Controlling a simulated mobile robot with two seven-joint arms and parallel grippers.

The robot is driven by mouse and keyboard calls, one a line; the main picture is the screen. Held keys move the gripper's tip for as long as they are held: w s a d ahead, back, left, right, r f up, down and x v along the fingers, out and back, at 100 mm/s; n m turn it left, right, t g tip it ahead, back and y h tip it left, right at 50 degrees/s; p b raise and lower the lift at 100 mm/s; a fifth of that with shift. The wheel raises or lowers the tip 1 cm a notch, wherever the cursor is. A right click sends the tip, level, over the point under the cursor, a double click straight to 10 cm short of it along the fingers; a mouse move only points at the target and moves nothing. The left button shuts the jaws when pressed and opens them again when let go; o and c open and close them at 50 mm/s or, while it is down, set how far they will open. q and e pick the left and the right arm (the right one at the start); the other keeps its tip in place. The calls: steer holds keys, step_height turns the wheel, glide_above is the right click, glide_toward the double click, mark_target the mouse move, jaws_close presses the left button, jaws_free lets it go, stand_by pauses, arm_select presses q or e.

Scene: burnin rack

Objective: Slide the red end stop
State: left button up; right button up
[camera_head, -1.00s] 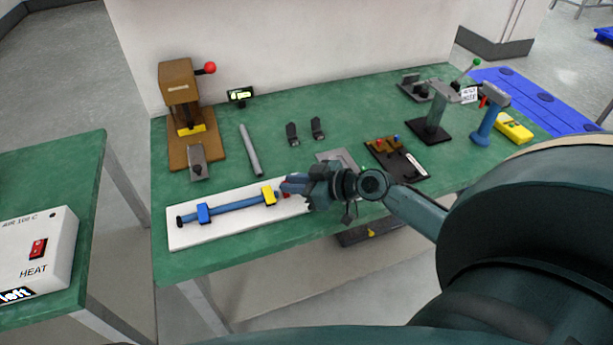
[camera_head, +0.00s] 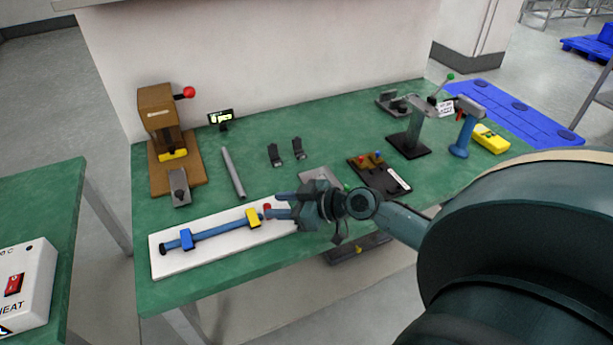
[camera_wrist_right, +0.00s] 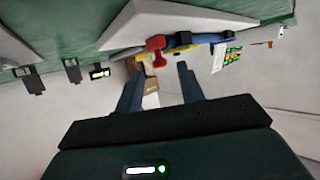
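The red end stop (camera_head: 267,209) sits at the right end of a blue rail (camera_head: 222,228) on a white base board. A yellow block (camera_head: 253,217) and a blue block (camera_head: 186,239) sit on the same rail, to its left. My right gripper (camera_head: 274,204) is open, with its fingertips beside the red end stop. In the right wrist view the red end stop (camera_wrist_right: 156,50) appears just beyond the two spread fingertips (camera_wrist_right: 160,72), with nothing held between them. I cannot tell whether a finger touches it. My left gripper is not in view.
The white base board (camera_head: 165,263) lies at the front left of the green table (camera_head: 300,237). A dark tray (camera_head: 385,180) lies to the right of my gripper.

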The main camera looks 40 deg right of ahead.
arm_select(q)
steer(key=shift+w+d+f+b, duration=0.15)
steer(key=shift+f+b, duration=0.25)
steer(key=shift+b, duration=0.65)
arm_select(e)
steer(key=v, duration=1.1)
steer(key=shift+s+d, duration=0.15)
steer(key=shift+s, duration=0.15)
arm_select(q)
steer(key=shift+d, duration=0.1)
arm_select(e)
steer(key=shift+r, duration=0.1)
steer(key=s+a+f+m+g+h, duration=0.4)
steer(key=s+a+f+g+h, duration=0.5)
steer(key=s+a, duration=0.45)
arm_select(q)
steer(key=p, duration=0.2)
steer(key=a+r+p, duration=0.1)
steer(key=p, duration=0.2)
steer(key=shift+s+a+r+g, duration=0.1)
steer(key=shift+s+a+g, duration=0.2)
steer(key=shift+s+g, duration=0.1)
arm_select(e)
steer(key=w+a+f+t+y, duration=0.3)
steer(key=w+a+t+y, duration=0.2)
steer(key=t, duration=0.3)
steer(key=shift+w+a+n, duration=0.2)
steer(key=shift+a+n, duration=0.2)
steer(key=shift+a, duration=0.05)
